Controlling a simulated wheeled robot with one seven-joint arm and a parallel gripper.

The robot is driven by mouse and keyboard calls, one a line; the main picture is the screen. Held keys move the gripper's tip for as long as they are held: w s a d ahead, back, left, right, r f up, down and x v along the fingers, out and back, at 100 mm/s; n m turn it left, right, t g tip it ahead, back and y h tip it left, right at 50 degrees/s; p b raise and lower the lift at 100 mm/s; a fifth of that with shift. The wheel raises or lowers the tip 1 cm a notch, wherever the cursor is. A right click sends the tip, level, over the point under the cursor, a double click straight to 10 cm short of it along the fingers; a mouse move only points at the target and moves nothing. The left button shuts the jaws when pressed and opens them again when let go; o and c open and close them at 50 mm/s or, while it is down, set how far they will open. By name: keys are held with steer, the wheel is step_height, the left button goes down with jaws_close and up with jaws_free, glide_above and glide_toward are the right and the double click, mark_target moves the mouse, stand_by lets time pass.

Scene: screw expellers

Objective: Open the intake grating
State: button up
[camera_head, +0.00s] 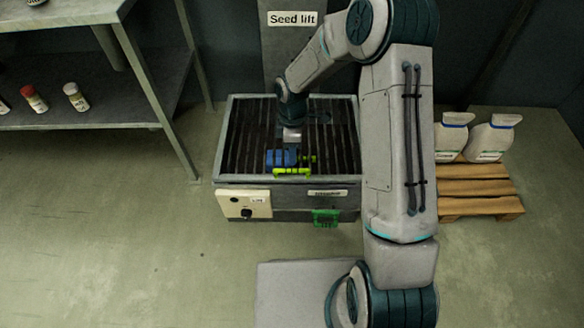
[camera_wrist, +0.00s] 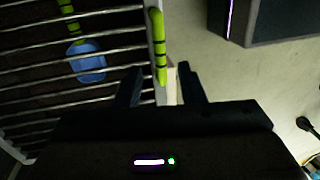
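The intake grating (camera_head: 245,140) lies flat and closed on a metal box, with dark bars in a light frame. It also shows in the wrist view (camera_wrist: 40,62). A yellow-green bar handle (camera_head: 292,172) with dark bands sits at its front edge. In the wrist view, my gripper (camera_wrist: 159,74) is open, its dark fingers on either side of the handle's near end (camera_wrist: 158,45). I cannot tell whether they touch it. In the head view, my arm reaches over the grating from the right, and the fingers are not clear.
A blue object (camera_head: 281,158) with a yellow-green part is at the grating. The box front has a cream knob panel (camera_head: 243,204) and a green part (camera_head: 326,217). Shelves (camera_head: 95,110) stand left, and a pallet (camera_head: 475,190) with white containers right. Floor is clear front left.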

steer(key=f+b, duration=0.1)
steer(key=f, duration=0.1)
steer(key=s+f, duration=0.1)
steer(key=f, duration=0.2)
steer(key=shift+f+b, duration=0.2)
steer(key=shift+b, duration=0.15)
jaws_close()
